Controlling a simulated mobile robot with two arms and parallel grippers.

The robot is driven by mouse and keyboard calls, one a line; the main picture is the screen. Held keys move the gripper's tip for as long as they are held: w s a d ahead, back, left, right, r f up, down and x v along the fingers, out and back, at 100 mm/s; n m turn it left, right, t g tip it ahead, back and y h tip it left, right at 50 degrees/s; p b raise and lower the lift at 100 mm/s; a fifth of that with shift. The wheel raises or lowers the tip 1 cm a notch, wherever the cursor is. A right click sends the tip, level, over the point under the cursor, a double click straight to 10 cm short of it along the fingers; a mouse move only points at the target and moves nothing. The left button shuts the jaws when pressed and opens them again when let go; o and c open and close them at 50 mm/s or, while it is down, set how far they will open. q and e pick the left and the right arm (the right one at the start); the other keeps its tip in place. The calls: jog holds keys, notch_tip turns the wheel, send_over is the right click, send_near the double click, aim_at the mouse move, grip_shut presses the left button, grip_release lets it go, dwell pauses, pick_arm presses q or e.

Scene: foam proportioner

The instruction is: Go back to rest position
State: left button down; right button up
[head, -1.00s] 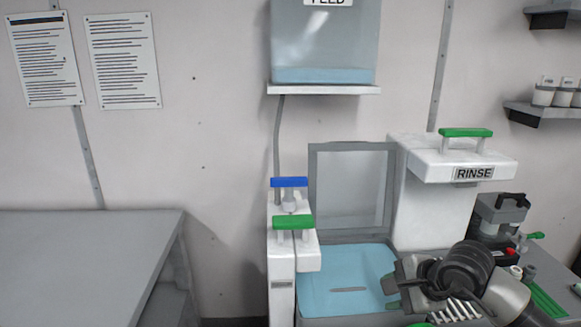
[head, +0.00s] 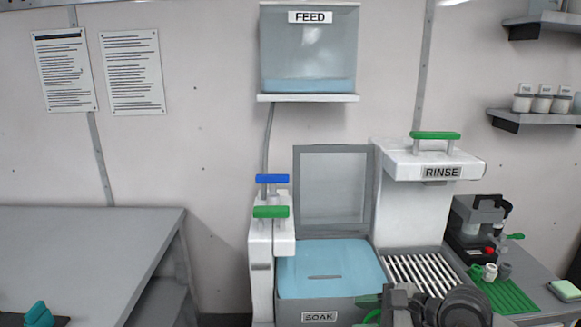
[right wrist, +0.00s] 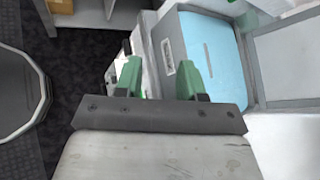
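My right gripper (head: 370,308) is low in the head view, in front of the soak basin's right corner. In the right wrist view, its two green fingers (right wrist: 159,78) stand apart with nothing held between them. The soak basin's blue surface (right wrist: 212,45) lies beyond them there. A teal-tipped part (head: 39,314), apparently my left gripper, shows at the bottom left corner of the head view, by the grey table. It is mostly cut off by the frame, and its opening cannot be made out.
The soak basin (head: 318,317) has its lid raised. The rinse unit (head: 405,215) and slatted rack (head: 417,273) stand to its right, with a coffee-machine-like device (head: 474,226) beyond. Blue and green handles (head: 271,211) rise at its left. The grey table (head: 90,245) looks clear.

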jog(key=s+a+r+m+t+y, duration=0.35)
jog(key=r+m+t+y, duration=0.35)
jog(key=m, duration=0.8)
jog(key=s+d+f+m+h, duration=0.2)
jog(key=d+f+m+h, duration=0.25)
jog(key=m+h, duration=0.4)
jog(key=s+d+f+m+t+h, duration=0.1)
jog(key=d+f+m+h, duration=0.4)
jog(key=m, duration=0.7)
jog(key=s+d+f+m+h, duration=0.2)
jog(key=d+f+m+h, duration=0.2)
jog(key=f+m+h, duration=0.45)
jog(key=s+a+f+m+g+y, duration=0.1)
jog(key=s+f+m+g, duration=0.25)
jog(key=s, duration=0.25)
jog(key=s+a+f+m+g+y, duration=0.1)
jog(key=s+f+m+g+y, duration=0.1)
jog(key=s+g, duration=0.25)
jog(key=s+f+m+g+y, duration=0.1)
jog(key=s+f+m+g, duration=0.2)
jog(key=s, duration=0.3)
notch_tip(320, 180, down, 25)
jog(key=g, duration=0.1)
jog(key=s+d+f+g, duration=0.1)
jog(key=s+d+f, duration=0.1)
jog(key=s+f, duration=1.4)
jog(key=shift+s+f+n, duration=0.3)
jog(key=shift+f+n, duration=0.1)
jog(key=shift+n, duration=0.05)
jog(key=shift+d, duration=0.1)
